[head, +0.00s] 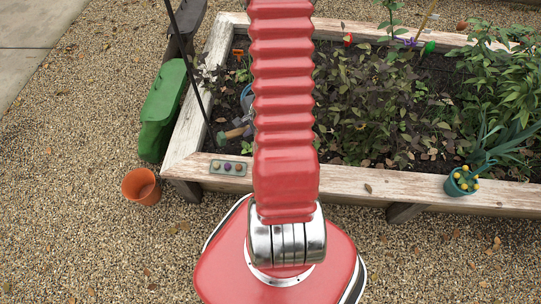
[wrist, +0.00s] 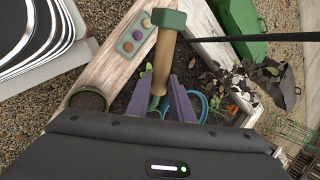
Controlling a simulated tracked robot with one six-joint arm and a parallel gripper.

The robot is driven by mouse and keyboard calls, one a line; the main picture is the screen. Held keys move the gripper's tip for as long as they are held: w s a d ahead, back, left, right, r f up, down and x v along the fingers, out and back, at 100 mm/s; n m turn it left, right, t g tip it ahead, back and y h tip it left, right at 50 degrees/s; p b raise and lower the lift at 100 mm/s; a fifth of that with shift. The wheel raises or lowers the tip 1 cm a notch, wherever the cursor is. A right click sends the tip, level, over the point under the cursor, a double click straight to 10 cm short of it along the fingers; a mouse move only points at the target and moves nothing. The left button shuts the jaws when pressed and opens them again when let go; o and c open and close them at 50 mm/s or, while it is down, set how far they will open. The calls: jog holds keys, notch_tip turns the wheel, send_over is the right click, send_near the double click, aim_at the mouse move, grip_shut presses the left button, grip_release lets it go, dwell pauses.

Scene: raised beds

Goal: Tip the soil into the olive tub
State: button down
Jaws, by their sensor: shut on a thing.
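My gripper (wrist: 170,82) is shut on the wooden handle (wrist: 161,62) of a tool with a green end piece (wrist: 168,18). In the head view the tool's handle (head: 235,133) and green end stick out left of my arm, over the bed's left corner. The tool's other end is hidden by my gripper and arm, so I cannot tell whether it carries soil. An olive-rimmed tub (wrist: 69,100) with dark soil in it stands by the bed's wooden edge in the wrist view, left of my gripper. My arm hides it in the head view.
A tray with coloured knobs (head: 228,168) lies on the wooden edge (head: 350,182). A blue object (head: 247,97) lies in the bed. A dark pole (head: 190,75) slants nearby. A teal pot (head: 461,183) stands right.

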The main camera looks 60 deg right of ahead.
jog(key=s+a+f+m, duration=0.1)
jog(key=s+f, duration=0.5)
jog(key=s, duration=0.5)
jog(key=shift+s+a+m+h, duration=0.35)
jog(key=shift+a+m+h, duration=0.05)
jog(key=shift+w, duration=0.1)
